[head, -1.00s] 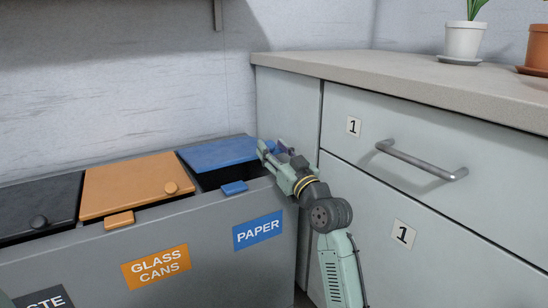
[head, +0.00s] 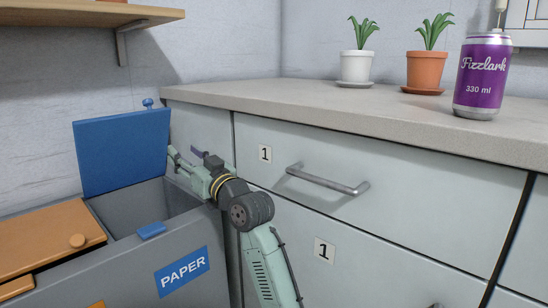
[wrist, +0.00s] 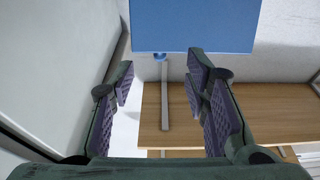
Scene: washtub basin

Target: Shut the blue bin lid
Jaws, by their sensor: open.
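The blue lid (head: 122,150) of the PAPER bin (head: 180,265) stands raised, close to upright, with the bin's mouth open in front of it. Its small blue knob (head: 148,103) sticks up at the top edge. My gripper (head: 184,155) is open and empty, to the right of the lid and lower than the knob, near the cabinet side. In the wrist view the lid (wrist: 195,25) fills the top, and the knob (wrist: 160,57) appears between the spread fingertips (wrist: 160,68); I cannot tell the distance. A blue tab (head: 151,231) sits on the bin's front rim.
The orange lid (head: 45,238) beside it is down. A grey cabinet (head: 400,190) with a bar handle (head: 328,180) stands close on the right. Its top holds two potted plants and a purple can (head: 482,75). A wooden shelf (head: 90,14) hangs above on the wall.

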